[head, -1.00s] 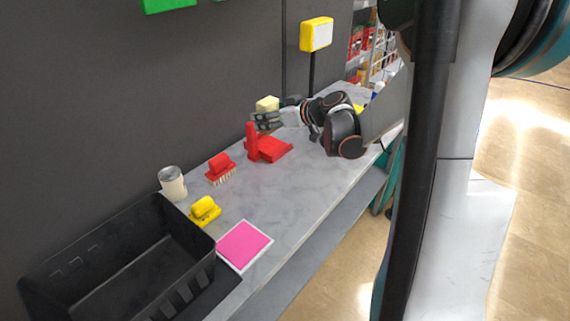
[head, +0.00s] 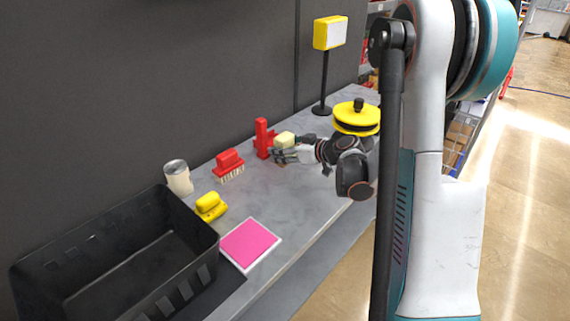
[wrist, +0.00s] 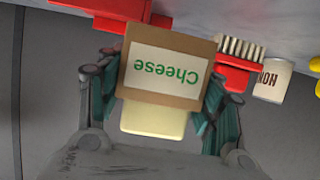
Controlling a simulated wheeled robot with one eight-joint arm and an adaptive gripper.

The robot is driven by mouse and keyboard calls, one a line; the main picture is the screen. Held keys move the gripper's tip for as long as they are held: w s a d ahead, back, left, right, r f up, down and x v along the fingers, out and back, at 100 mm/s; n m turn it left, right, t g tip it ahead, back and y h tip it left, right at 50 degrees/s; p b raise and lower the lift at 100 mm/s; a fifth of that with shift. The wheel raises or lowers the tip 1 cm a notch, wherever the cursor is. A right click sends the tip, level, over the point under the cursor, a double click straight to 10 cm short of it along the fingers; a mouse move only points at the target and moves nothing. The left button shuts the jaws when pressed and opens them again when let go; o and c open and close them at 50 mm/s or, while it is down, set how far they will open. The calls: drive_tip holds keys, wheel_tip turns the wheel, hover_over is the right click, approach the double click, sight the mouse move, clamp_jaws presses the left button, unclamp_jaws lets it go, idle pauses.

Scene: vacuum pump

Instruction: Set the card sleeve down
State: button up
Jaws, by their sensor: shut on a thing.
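The card sleeve is a brown card piece with a white label reading "Cheese" (wrist: 165,68), upside down in the wrist view. A pale yellow block (wrist: 153,120) sticks out of its near end. My gripper (wrist: 163,85) has its fingers on both sides of the sleeve and is shut on it. In the head view my gripper (head: 283,156) is low over the worktop, just right of a red upright stand (head: 262,138). The pale yellow block (head: 284,138) shows just above the fingers. Whether the sleeve touches anything below is hidden.
A red brush (head: 229,165), a can (head: 178,178), a yellow brush-like item (head: 210,205), a pink square (head: 249,244) and a black crate (head: 190,290) lie toward the near left. A yellow round part (head: 357,115) and a yellow sign (head: 329,33) stand behind. Worktop between is clear.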

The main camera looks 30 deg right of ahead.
drive_tip(key=shift+f+b, duration=0.8)
drive_tip(key=shift+f, duration=1.3)
drive_tip(key=shift+f, duration=0.2)
drive_tip(key=o, duration=1)
drive_tip(key=shift+r, duration=0.1)
